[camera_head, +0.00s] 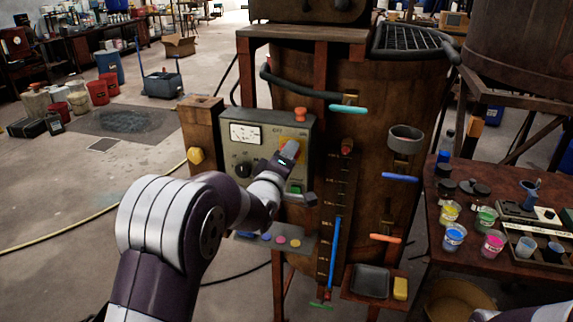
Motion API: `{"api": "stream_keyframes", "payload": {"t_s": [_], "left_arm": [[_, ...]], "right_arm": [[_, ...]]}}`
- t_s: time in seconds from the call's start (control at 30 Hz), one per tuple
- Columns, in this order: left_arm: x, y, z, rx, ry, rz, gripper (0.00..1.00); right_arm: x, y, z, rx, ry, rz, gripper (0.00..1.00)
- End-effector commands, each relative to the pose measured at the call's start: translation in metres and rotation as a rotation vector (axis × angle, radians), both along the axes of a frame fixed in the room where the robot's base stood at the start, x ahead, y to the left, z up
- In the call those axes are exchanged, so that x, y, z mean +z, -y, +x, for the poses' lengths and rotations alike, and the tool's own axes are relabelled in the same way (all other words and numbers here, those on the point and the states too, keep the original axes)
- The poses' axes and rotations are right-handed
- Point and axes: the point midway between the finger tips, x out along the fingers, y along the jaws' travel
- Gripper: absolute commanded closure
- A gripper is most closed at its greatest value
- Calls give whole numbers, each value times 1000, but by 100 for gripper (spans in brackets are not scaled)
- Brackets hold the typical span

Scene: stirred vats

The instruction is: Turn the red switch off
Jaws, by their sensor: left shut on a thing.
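A grey control box (267,128) is mounted on the front of the rusty vat. The red switch (291,147) is on its right half, against a yellow plate, and is mostly hidden by my left gripper. My left gripper (286,159) reaches up to the switch from the lower left and is shut on it. The switch's lever position is hidden by the fingers. My right gripper is not in view.
A green switch (295,188) sits just below my gripper. The box also carries a dial gauge (245,133), a black knob (243,170) and an orange-red knob (300,115) on top. A table (437,240) with paint cups stands at right.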

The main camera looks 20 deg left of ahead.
Motion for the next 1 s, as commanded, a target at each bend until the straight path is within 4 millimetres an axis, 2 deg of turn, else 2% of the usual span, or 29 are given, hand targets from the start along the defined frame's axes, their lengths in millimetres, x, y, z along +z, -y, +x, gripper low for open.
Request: {"api": "stream_keyframes", "payload": {"t_s": [0.3,0.77,0.8,0.87,1.0], "left_arm": [[-2,0,0,0,-6,-87,78],[-1,0,0,0,-7,-99,78],[-1,0,0,0,-7,-99,41],[-1,0,0,0,-7,-99,22],[-1,0,0,1,-5,-98,22]], "right_arm": [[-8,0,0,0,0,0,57],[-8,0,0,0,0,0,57],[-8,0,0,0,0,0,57],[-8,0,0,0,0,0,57],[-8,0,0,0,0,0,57]]}}
